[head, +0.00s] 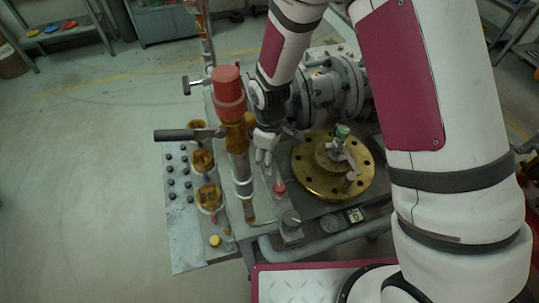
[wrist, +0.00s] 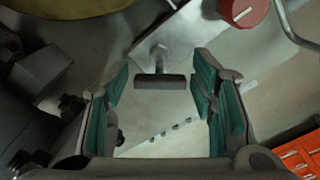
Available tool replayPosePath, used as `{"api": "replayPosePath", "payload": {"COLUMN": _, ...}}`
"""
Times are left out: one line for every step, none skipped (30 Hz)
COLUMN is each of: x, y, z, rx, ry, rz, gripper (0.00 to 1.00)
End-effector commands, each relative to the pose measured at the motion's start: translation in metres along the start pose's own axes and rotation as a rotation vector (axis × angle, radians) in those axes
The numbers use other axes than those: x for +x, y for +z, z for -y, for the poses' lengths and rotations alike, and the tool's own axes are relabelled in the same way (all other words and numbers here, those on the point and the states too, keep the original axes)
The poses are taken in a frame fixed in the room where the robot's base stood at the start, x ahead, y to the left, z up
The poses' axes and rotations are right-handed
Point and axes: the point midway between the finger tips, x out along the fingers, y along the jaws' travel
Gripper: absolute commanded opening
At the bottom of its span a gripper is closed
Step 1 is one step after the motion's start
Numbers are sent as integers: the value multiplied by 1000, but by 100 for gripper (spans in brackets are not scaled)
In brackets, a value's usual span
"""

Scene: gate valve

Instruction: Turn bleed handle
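A small dark T-shaped handle (wrist: 160,81), which I take to be the bleed handle, shows in the wrist view on a pale metal plate (wrist: 172,38). Its crossbar lies level in the picture. My gripper (wrist: 160,98) is open, with a green-padded finger on each side of the handle. A gap shows between the crossbar and each pad, and I see no contact. In the head view my gripper (head: 264,157) points down between the upright brass pipe and the brass flange. The handle cannot be made out there and is probably hidden by my gripper.
A red knob (wrist: 243,10) is near the handle. The brass flange (head: 311,184) lies to the right of my gripper; a red-capped pipe (head: 228,86) with a black lever (head: 184,135) stands to the left. Grey flanged pipework (head: 332,84) is behind.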

Motion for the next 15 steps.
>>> {"api": "replayPosePath", "payload": {"x": 0, "y": 0, "z": 0, "rx": 0, "ry": 0, "rz": 0, "gripper": 34}}
{"api": "replayPosePath", "payload": {"x": 0, "y": 0, "z": 0, "rx": 0, "ry": 0, "rz": 0, "gripper": 27}}
{"api": "replayPosePath", "payload": {"x": 0, "y": 0, "z": 0, "rx": 0, "ry": 0, "rz": 0, "gripper": 18}}
{"api": "replayPosePath", "payload": {"x": 0, "y": 0, "z": 0, "rx": 0, "ry": 0, "rz": 0, "gripper": 11}}
{"api": "replayPosePath", "payload": {"x": 0, "y": 0, "z": 0, "rx": 0, "ry": 0, "rz": 0, "gripper": 8}}
{"api": "replayPosePath", "payload": {"x": 0, "y": 0, "z": 0, "rx": 0, "ry": 0, "rz": 0, "gripper": 8}}
{"api": "replayPosePath", "payload": {"x": 0, "y": 0, "z": 0, "rx": 0, "ry": 0, "rz": 0, "gripper": 8}}
{"api": "replayPosePath", "payload": {"x": 0, "y": 0, "z": 0, "rx": 0, "ry": 0, "rz": 0, "gripper": 8}}
{"api": "replayPosePath", "payload": {"x": 0, "y": 0, "z": 0, "rx": 1, "ry": 0, "rz": 0, "gripper": 8}}
{"api": "replayPosePath", "payload": {"x": 0, "y": 0, "z": 0, "rx": 3, "ry": 0, "rz": 0, "gripper": 8}}
{"api": "replayPosePath", "payload": {"x": 0, "y": 0, "z": 0, "rx": 5, "ry": 0, "rz": 0, "gripper": 8}}
{"api": "replayPosePath", "payload": {"x": 0, "y": 0, "z": 0, "rx": 10, "ry": 0, "rz": 0, "gripper": 8}}
{"api": "replayPosePath", "payload": {"x": 0, "y": 0, "z": 0, "rx": 16, "ry": 0, "rz": 0, "gripper": 8}}
{"api": "replayPosePath", "payload": {"x": 0, "y": 0, "z": 0, "rx": 22, "ry": 0, "rz": 0, "gripper": 8}}
{"api": "replayPosePath", "payload": {"x": 0, "y": 0, "z": 0, "rx": 33, "ry": 0, "rz": 0, "gripper": 8}}
